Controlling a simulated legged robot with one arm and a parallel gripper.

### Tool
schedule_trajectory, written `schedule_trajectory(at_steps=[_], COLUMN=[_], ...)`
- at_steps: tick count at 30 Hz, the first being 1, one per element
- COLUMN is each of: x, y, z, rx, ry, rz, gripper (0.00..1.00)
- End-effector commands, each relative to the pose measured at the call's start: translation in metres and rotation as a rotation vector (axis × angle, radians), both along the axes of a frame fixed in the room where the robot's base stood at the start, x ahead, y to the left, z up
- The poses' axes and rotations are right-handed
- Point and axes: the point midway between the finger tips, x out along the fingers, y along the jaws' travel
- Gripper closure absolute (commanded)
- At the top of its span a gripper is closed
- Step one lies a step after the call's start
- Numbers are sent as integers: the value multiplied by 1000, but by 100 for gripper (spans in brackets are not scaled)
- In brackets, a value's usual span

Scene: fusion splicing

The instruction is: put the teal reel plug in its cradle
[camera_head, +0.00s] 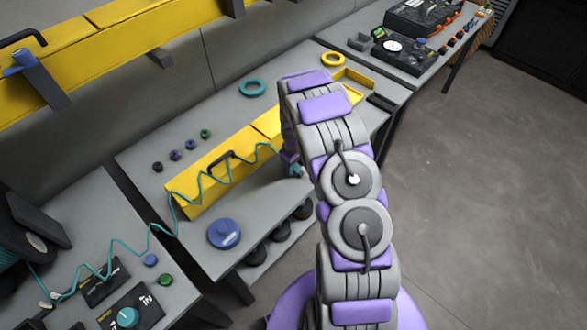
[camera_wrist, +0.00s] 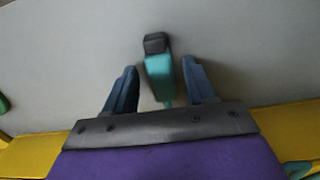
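The teal reel plug (camera_wrist: 159,75), with a dark grey tip, lies between the two blue fingers of my gripper (camera_wrist: 160,76) in the wrist view. The fingers are open, with a visible gap on each side of the plug. A teal lead shows at its near end. A teal cable (camera_head: 135,247) runs from the reel (camera_head: 12,262) at lower left and zigzags over the yellow block. I cannot tell which thing is the cradle.
The long yellow block (camera_head: 213,172) with a black handle stands on the grey bench (camera_head: 135,150). A blue disc (camera_head: 224,234), a teal ring (camera_head: 252,88) and a yellow ring (camera_head: 333,59) lie around it. Several small knobs sit behind the block. Bare bench lies left of the blue disc.

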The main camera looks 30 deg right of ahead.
Motion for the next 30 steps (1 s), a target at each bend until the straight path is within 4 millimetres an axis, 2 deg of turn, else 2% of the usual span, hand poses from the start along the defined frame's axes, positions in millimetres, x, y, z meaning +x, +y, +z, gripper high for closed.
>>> schedule_trajectory(at_steps=[2, 17, 26, 30], x=[0, 0, 0, 0], y=[0, 0, 0, 0], z=[0, 0, 1, 7], rx=[0, 0, 0, -1], ry=[0, 1, 0, -1], rz=[0, 0, 0, 0], gripper=[53, 100, 100, 100])
